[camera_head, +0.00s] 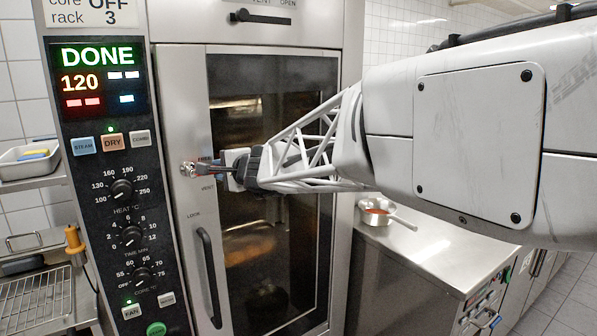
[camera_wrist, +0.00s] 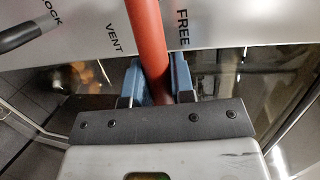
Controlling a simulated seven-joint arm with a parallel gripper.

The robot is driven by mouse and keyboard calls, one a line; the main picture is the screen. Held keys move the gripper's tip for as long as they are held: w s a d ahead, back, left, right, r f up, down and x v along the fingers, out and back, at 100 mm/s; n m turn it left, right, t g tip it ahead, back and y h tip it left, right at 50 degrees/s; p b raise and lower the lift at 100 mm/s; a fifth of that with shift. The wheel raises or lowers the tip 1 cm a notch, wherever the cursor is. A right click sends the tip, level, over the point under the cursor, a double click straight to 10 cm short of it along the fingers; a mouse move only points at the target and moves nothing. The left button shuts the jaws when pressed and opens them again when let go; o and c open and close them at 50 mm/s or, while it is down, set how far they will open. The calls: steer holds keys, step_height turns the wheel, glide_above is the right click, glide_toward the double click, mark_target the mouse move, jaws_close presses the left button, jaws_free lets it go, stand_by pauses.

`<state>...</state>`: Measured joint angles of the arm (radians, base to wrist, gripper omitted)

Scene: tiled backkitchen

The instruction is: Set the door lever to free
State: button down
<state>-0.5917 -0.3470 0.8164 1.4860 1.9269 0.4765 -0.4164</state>
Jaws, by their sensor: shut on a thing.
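The door lever is a red-orange bar (camera_wrist: 146,35) in the wrist view, running down from the top edge between my gripper's two blue fingers (camera_wrist: 155,80). My gripper is shut on the bar. The printed word FREE (camera_wrist: 183,29) is right of the bar, VENT (camera_wrist: 114,38) is left of it, and LOCK (camera_wrist: 50,14) is farther left. The bar lies between VENT and FREE. In the head view the lever's metal hub (camera_head: 188,169) is on the oven door frame, and my gripper (camera_head: 226,170) is just right of it. The bar there is mostly hidden by the fingers.
The oven door (camera_head: 275,250) has dark glass and a black vertical handle (camera_head: 209,277) below the lever. The control panel (camera_head: 112,190) is at left, its display reading DONE. A steel counter (camera_head: 420,250) with a small pan (camera_head: 376,216) is at right, below my arm.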

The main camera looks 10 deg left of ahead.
steer(key=shift+r, duration=0.25)
steer(key=c, duration=1)
jaws_free()
steer(key=shift+d, duration=0.15)
steer(key=v, duration=0.7)
steer(key=shift+s+d, duration=0.2)
steer(key=shift+d, duration=0.1)
